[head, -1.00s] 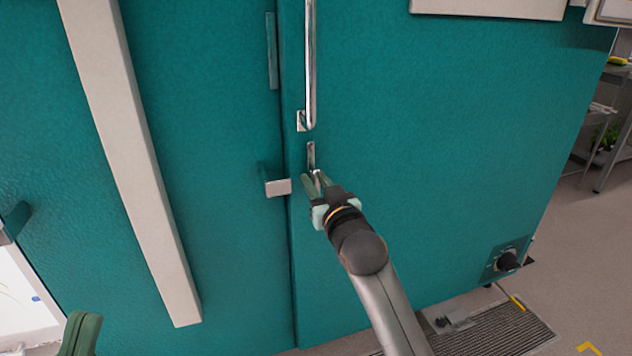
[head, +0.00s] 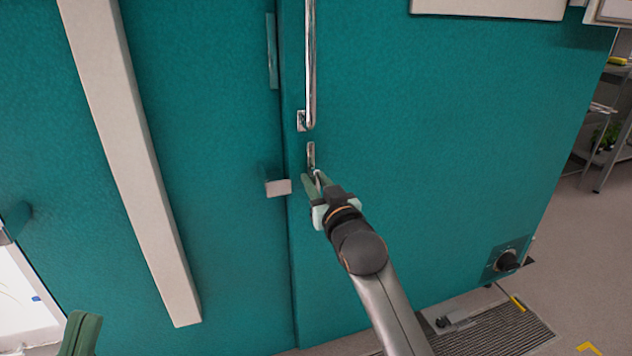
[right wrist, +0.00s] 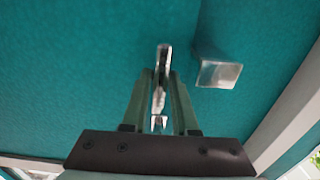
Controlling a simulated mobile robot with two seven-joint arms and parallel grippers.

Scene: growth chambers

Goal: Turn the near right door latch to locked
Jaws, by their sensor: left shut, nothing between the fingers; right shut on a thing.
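The door latch (head: 311,152) is a small upright metal lever on the teal door (head: 430,150), just below the long handle. My right gripper (head: 313,180) is shut on the lower part of the latch. In the right wrist view the latch (right wrist: 163,60) stands between the two green fingers of my right gripper (right wrist: 160,90). A metal catch block (head: 278,187) sits left of the latch across the door seam; it also shows in the right wrist view (right wrist: 218,74). My left gripper (head: 80,334) shows only in part at the bottom left edge, shut and empty.
A long vertical metal handle (head: 311,60) is above the latch. A pale post (head: 130,160) runs down the wall at left. A black knob (head: 508,261) is at the door's lower right. A floor grate (head: 490,335) lies below; open floor is at right.

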